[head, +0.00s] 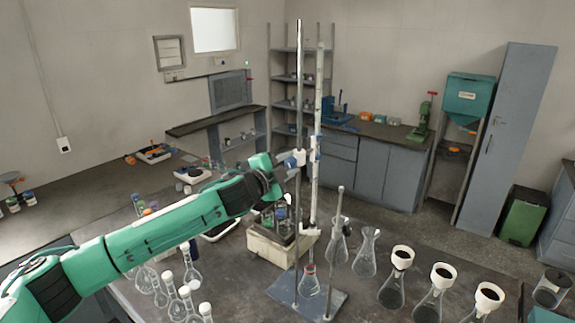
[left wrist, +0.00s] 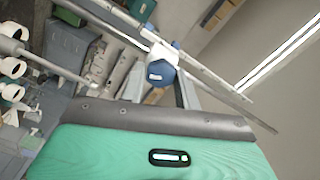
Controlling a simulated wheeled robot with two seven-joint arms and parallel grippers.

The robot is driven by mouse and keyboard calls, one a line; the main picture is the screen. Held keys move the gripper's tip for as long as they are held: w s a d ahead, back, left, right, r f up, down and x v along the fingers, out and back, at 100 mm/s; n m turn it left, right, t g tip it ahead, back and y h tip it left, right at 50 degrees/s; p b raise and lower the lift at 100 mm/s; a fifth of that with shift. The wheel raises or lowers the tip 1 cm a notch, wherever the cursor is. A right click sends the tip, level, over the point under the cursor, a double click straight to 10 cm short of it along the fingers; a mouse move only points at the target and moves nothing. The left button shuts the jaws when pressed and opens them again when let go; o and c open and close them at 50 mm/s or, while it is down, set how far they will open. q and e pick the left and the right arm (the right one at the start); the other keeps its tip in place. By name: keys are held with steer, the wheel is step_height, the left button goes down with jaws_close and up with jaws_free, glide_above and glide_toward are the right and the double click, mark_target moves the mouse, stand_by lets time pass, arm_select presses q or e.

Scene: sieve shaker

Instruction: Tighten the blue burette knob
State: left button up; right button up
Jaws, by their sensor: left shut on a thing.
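The burette stand is a tall metal rod (head: 299,85) on a flat grey base plate (head: 325,303), with the glass burette (head: 317,120) upright beside it. A blue and white clamp with the blue burette knob (head: 291,161) sits partway up the rod. My left gripper (head: 281,170) reaches in from the left and is shut at the knob; its fingertips are partly hidden there. In the left wrist view a blue faceted knob (left wrist: 161,73) with a white face shows just beyond my green gripper body, by the slanting rod. My right gripper is not in view.
A flask (head: 309,282) stands under the burette. Several flasks, some with white-rimmed funnels (head: 443,275), stand to the right on the dark bench. White-stoppered flasks (head: 190,275) stand below my left arm. A boxy beige device (head: 268,248) is behind the stand.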

arm_select(q)
steer(key=m, duration=0.4)
steer(key=shift+f+m, duration=0.1)
steer(key=shift+m, duration=0.3)
stand_by(0.4)
steer(key=o, duration=0.9)
steer(key=shift+o, duration=0.2)
steer(key=shift+s, duration=0.1)
